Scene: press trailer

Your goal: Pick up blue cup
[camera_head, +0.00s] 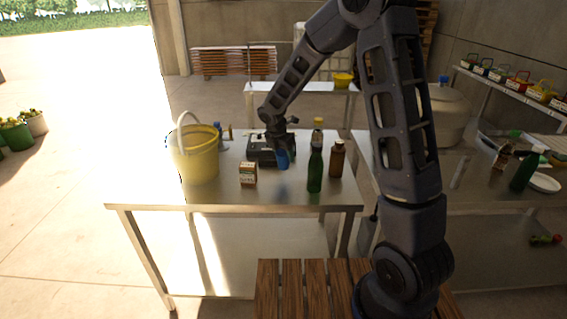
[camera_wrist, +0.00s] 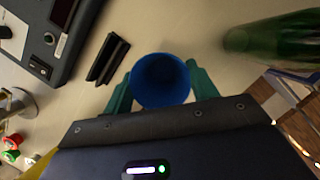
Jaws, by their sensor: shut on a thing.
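The blue cup (camera_head: 283,160) stands near the middle of the metal table (camera_head: 225,198), in front of a dark device. In the wrist view the blue cup (camera_wrist: 160,80) shows from above, its round opening facing the camera. My gripper (camera_head: 279,148) reaches down to it from above. In the wrist view the green fingers of my gripper (camera_wrist: 160,88) lie on the left and right sides of the cup, shut on it. Whether the cup's base touches the table cannot be told.
A green bottle (camera_head: 315,170) and a brown bottle (camera_head: 337,158) stand just right of the cup. A small box (camera_head: 248,174) and a yellow bucket (camera_head: 195,160) stand to the left. The dark device (camera_head: 262,150) is close behind. The table's front left is clear.

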